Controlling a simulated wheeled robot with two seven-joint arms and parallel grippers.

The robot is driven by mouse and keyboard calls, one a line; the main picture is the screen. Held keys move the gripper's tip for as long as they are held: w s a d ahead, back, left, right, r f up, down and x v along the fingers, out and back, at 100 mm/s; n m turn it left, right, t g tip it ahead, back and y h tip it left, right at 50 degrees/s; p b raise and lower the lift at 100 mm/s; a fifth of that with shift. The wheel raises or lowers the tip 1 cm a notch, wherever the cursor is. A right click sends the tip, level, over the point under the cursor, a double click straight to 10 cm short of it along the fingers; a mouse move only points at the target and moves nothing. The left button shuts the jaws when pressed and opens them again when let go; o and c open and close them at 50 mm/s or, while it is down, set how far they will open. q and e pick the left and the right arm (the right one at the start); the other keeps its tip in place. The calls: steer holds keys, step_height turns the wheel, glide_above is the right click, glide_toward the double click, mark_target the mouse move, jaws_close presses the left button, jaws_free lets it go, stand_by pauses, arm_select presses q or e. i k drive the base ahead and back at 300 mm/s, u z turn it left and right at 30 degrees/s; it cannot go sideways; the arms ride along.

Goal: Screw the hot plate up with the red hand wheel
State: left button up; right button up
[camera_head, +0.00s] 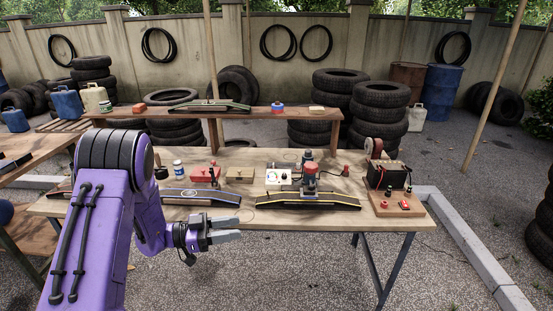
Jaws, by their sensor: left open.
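On the wooden workbench (160,222), a small press with a red top (309,169) stands over a black tyre strip (335,201) with a yellow edge. The red part looks like the hand wheel, but it is too small to be sure. The hot plate cannot be told apart under it. My left gripper (236,229) is open and empty, in front of the bench's front edge. It is to the left of the press and nearer to me, well apart from it. My right gripper is not in view.
A white control box (279,177) stands left of the press. A black battery-like unit (385,175) stands at the bench's right end. Another tyre strip (200,197) lies behind my left gripper. A raised shelf (255,116) runs along the back.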

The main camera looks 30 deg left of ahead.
mark_target(310, 168)
steer(key=u, duration=0.25)
steer(key=i, duration=1.05)
steer(key=z, duration=0.4)
